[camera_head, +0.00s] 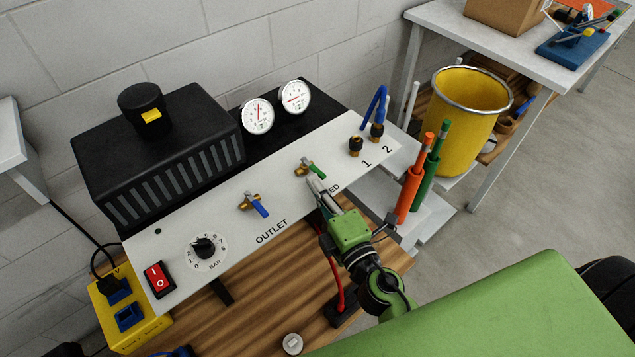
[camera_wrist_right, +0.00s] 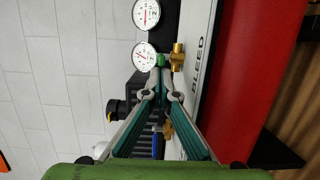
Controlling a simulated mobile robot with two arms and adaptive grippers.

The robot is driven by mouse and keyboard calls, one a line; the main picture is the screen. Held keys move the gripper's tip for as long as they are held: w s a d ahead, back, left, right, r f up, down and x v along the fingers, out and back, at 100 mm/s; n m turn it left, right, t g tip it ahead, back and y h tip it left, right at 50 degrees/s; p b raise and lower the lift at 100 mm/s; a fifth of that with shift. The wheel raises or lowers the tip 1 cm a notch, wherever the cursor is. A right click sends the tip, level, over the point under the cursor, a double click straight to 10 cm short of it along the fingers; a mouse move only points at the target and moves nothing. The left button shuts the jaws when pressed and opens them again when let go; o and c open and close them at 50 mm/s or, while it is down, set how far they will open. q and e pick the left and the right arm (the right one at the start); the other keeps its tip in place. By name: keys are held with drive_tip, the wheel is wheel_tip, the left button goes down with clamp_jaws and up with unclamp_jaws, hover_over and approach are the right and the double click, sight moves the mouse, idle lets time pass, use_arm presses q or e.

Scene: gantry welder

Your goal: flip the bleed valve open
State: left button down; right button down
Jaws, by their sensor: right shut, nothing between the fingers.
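The bleed valve (camera_head: 304,166) is a small brass fitting with a green lever (camera_head: 316,171) on the sloping light panel. In the head view the lever points right and slightly down from the brass body. My right gripper (camera_head: 316,187) is just below the valve, over the partly covered BLEED label. Its fingers are shut and empty. In the right wrist view the fingertips (camera_wrist_right: 161,94) are close to the green lever end (camera_wrist_right: 160,60), with the brass body (camera_wrist_right: 178,57) to its right. I cannot tell whether they touch. My left gripper is not in view.
The outlet valve (camera_head: 249,202) with a blue lever is left of the bleed valve. Two gauges (camera_head: 275,105) stand behind the panel (camera_head: 215,205). A regulator dial (camera_head: 204,247) and red switch (camera_head: 155,279) are at lower left; brass ports (camera_head: 357,146) are at right.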

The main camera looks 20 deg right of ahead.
drive_tip(key=shift+s, duration=0.1)
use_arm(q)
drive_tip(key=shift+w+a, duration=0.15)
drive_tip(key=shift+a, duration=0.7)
use_arm(e)
drive_tip(key=shift+d, duration=0.15)
